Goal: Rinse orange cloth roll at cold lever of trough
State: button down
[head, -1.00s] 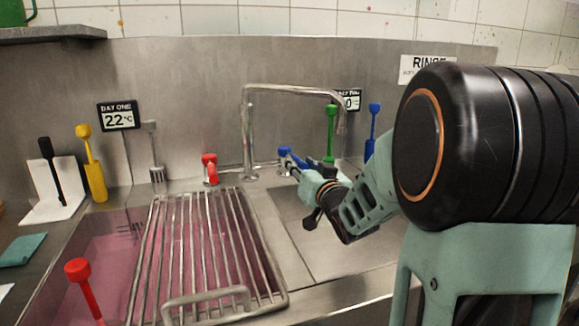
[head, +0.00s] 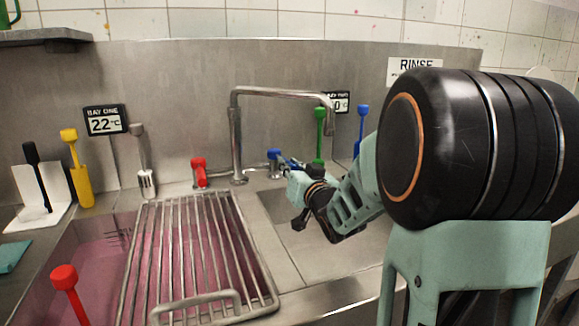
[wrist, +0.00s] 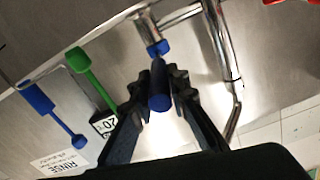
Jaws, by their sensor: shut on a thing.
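The cold lever is a dark blue handle (wrist: 160,85) on a chrome tap body with a blue collar. In the head view its blue cap (head: 274,155) shows at the back of the right basin (head: 300,240). My gripper (wrist: 158,98) is shut around the blue handle; in the head view my gripper (head: 292,168) sits just right of the tap. The chrome spout (head: 285,93) arches over the right basin, and I see no water stream from it. No orange cloth roll shows in either view.
A red-handled tap (head: 199,172) stands left of the spout. A wire rack (head: 190,255) lies over the pink-filled left basin (head: 85,265). Green (head: 320,135) and blue (head: 361,130) tools stand behind my arm. A red tool (head: 65,280) is front left.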

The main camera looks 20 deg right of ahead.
jog(key=shift+d, duration=0.15)
jog(key=w+d+n+g+y+p, duration=0.1)
jog(key=d+n+g+y+p, duration=0.1)
jog(key=d+n+y+p, duration=0.3)
jog(key=shift+w+d+n+y+p, duration=0.55)
jog(key=shift+y+p, duration=1.35)
jog(key=shift+p, duration=1.2)
jog(key=shift+s+d, duration=0.1)
jog(key=shift+s, duration=0.1)
jog(key=c, duration=1.8)
grip_release()
jog(key=shift+c, duration=0.2)
